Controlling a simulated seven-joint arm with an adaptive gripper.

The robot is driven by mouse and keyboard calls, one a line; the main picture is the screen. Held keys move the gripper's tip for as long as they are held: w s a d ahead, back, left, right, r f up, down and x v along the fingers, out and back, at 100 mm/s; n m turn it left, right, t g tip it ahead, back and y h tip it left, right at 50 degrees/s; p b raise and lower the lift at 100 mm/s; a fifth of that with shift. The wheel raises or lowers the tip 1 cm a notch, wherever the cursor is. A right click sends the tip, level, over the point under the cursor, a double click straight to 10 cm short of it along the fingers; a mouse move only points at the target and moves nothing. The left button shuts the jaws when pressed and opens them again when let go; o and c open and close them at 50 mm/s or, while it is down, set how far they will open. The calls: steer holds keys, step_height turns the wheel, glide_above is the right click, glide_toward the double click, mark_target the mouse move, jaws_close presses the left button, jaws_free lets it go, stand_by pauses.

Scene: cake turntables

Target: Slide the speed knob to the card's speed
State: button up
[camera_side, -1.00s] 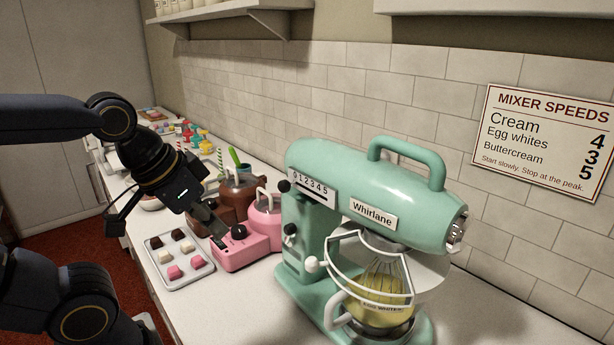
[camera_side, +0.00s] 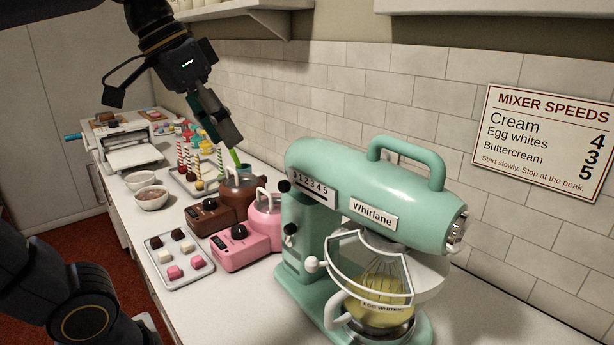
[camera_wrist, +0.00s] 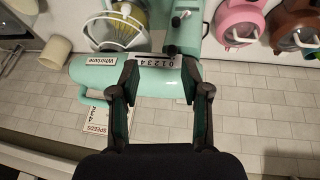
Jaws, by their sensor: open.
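The mint-green mixer (camera_side: 375,185) stands on the counter. Its number plate (camera_side: 315,186) reads 0 to 5, and a black speed knob (camera_side: 284,186) sits at the plate's left end, by the 0. The speed card (camera_side: 545,142) on the wall reads Cream 4, Egg whites 3, Buttercream 5. The bowl (camera_side: 380,312) under the whisk has a label that seems to read egg whites. My gripper (camera_side: 222,122) is raised behind and left of the mixer, touching nothing. In the wrist view its open fingers (camera_wrist: 160,70) frame the plate (camera_wrist: 157,62) from above, and the knob (camera_wrist: 171,50) shows near it.
A pink warmer (camera_side: 238,248) and a brown one (camera_side: 212,217) stand left of the mixer. A tray of sweets (camera_side: 185,275) lies in front of them. Cake pops and bowls (camera_side: 150,198) stand farther back. The tiled wall (camera_side: 330,110) bounds the counter behind.

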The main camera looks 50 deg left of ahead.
glide_toward(289, 185)
steer(key=shift+n, duration=0.4)
steer(key=x, duration=0.5)
steer(key=a+x, duration=0.1)
steer(key=x, duration=0.2)
steer(key=shift+w+f, duration=0.3)
steer(key=shift+w, duration=0.2)
steer(key=shift+c, duration=0.2)
jaws_close()
